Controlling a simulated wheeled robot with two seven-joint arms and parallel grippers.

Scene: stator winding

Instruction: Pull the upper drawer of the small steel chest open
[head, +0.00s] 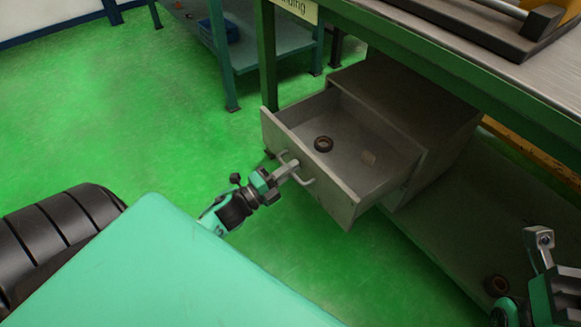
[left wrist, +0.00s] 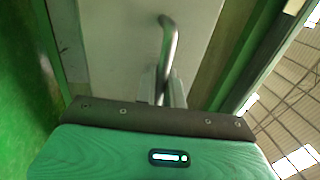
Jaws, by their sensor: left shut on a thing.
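The small steel chest (head: 436,92) stands on the lower shelf under the green workbench in the head view. Its upper drawer (head: 322,181) is pulled well out, so its inside shows. My left gripper (head: 288,171) is shut on the bar handle (head: 306,182) on the drawer front. My right gripper (head: 538,240) shows in part at the lower right, away from the chest.
The workbench top (head: 480,38) overhangs the chest. Another bench with a blue bin (head: 229,31) stands behind. The green floor left of the drawer is clear.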

